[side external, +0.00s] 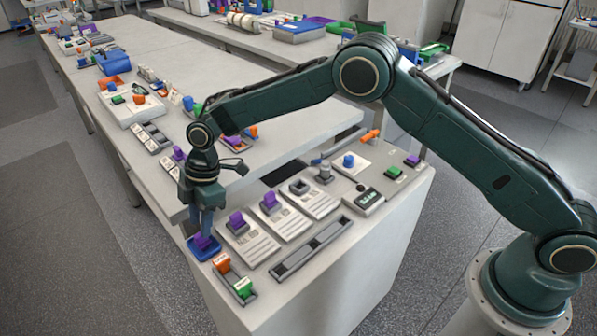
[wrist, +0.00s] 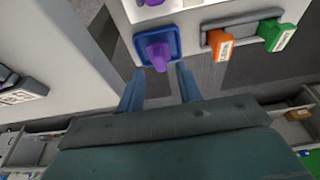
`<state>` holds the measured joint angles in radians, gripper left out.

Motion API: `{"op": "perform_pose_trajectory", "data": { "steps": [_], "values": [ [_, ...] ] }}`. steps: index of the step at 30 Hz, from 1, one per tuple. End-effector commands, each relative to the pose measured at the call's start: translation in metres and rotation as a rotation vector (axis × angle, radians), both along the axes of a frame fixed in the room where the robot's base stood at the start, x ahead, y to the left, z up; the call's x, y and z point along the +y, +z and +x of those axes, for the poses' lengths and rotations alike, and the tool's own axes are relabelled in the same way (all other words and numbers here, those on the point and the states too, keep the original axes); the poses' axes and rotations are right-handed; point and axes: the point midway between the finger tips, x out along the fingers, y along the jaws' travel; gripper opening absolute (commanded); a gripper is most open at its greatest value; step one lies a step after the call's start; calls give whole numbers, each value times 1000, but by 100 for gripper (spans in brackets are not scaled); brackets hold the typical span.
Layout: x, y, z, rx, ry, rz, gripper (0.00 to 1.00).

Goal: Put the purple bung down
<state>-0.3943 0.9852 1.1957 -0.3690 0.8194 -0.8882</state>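A purple bung (side external: 204,241) sits in a small blue square tray (side external: 192,252) at the near left corner of the bench. In the wrist view the bung (wrist: 158,52) stands inside the raised rim of the blue tray (wrist: 141,37). My gripper (side external: 207,230) is just above the tray, pointing down. In the wrist view its two fingers (wrist: 159,72) are apart, with a visible gap between each fingertip and the bung's handle. The gripper is open and holds nothing. The bung's lower part is hard to make out.
A rack with an orange piece (side external: 222,263) and a green piece (side external: 243,287) stands close to the tray's right. Two cycler units with purple bungs (side external: 237,221) (side external: 270,201) lie behind it. A long empty grey rack (side external: 312,250) is further right. The bench edge is close on the left.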

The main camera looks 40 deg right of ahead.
Motion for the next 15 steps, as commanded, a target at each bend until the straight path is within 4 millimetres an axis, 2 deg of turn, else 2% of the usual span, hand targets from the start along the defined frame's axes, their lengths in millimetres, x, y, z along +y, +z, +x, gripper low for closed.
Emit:
{"op": "perform_pose_trajectory", "data": {
  "steps": [9, 15],
  "values": [
    [-14, 51, 1, -2, -1, 1, 35],
    [-21, 77, 0, -1, -1, 1, 35]
  ]
}}
